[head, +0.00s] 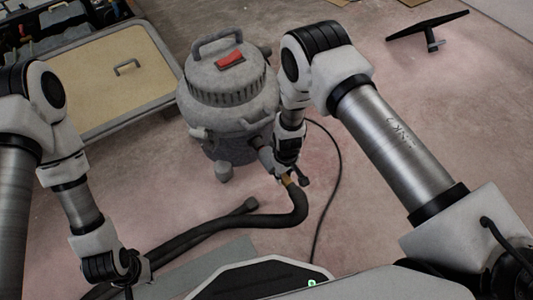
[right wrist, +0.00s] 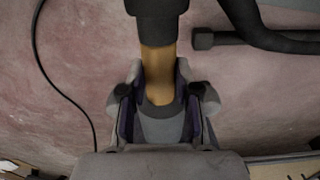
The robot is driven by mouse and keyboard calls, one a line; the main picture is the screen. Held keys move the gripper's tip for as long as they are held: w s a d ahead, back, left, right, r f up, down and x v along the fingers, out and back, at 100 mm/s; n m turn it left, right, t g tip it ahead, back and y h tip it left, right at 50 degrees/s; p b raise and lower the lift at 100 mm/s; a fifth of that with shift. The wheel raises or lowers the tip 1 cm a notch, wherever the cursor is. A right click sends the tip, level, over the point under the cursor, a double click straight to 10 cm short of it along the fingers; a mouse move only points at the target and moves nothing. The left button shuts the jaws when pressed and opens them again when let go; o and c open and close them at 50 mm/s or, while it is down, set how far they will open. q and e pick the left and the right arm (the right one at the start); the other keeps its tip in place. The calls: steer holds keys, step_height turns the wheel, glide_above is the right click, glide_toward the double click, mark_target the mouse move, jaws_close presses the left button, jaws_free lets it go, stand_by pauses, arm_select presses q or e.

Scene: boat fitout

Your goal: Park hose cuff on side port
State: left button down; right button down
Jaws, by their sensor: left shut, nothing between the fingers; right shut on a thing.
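A grey shop vacuum (head: 225,95) with a red switch stands on the floor at centre. A short dark side port (head: 264,152) sticks out low on its right, partly behind my right gripper. My right gripper (head: 288,174) is beside this port and shut on the tan hose cuff (right wrist: 158,72). In the right wrist view the tan cuff lies between the two fingers, with a black collar (right wrist: 158,22) at its far end. The black hose (head: 290,217) curves away below. I cannot tell whether cuff and port touch. My left gripper (head: 130,274) is shut and empty at lower left.
A dark hose end (head: 248,205) lies on the floor; it also shows in the right wrist view (right wrist: 204,39). A thin black cable (head: 334,150) curves right of the vacuum. A tan-topped case (head: 112,90) stands left; a dark floor tool (head: 428,27) lies upper right.

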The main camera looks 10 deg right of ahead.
steer(key=shift+s+d+r+p, duration=0.15)
steer(key=shift+s+d+p, duration=0.15)
steer(key=shift+s+p, duration=0.55)
stand_by(1.1)
